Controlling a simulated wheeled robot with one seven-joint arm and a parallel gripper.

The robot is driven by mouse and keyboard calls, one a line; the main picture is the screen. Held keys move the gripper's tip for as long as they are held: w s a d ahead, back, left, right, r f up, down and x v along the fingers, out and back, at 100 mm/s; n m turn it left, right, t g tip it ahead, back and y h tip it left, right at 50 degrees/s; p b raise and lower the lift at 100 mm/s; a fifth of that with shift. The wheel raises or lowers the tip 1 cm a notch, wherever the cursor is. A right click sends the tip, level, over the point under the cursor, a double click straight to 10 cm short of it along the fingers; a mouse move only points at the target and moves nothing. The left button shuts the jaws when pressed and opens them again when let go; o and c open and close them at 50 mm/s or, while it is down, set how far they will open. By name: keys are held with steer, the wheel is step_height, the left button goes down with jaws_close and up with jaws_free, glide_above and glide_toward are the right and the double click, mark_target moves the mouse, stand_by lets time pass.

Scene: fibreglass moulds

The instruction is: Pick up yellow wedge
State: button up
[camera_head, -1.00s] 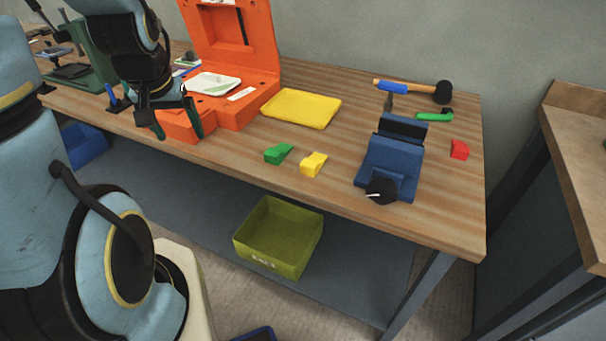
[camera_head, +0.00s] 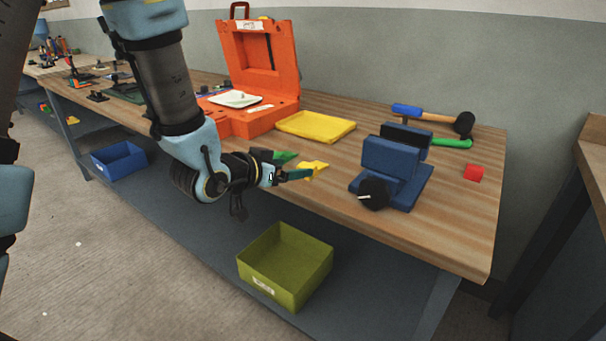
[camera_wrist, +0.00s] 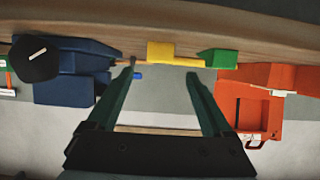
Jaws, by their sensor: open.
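The yellow wedge (camera_head: 316,168) lies near the front edge of the wooden workbench, beside the green wedge (camera_head: 287,157). My gripper (camera_head: 298,169) is low at the bench's front edge, its fingers pointing toward the yellow wedge. In the wrist view my gripper (camera_wrist: 161,72) is open and empty, with two dark green fingers spread apart. There the yellow wedge (camera_wrist: 160,52) lies ahead of the gap between the fingertips, and the green wedge (camera_wrist: 217,58) is to its right. In the head view, my gripper partly covers both wedges.
A blue vise (camera_head: 392,172) stands right of the wedges; a red block (camera_head: 473,173) is beyond it. A yellow tray (camera_head: 316,127) and an open orange case (camera_head: 262,75) are behind. A hammer (camera_head: 430,115) lies at the back. A green bin (camera_head: 285,266) is below the bench.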

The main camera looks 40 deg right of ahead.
mark_target(307, 165)
steer(key=p+x, duration=0.2)
steer(key=x, duration=0.6)
steer(key=shift+d+f, duration=0.1)
steer(key=shift+d, duration=0.1)
jaws_close()
stand_by(0.5)
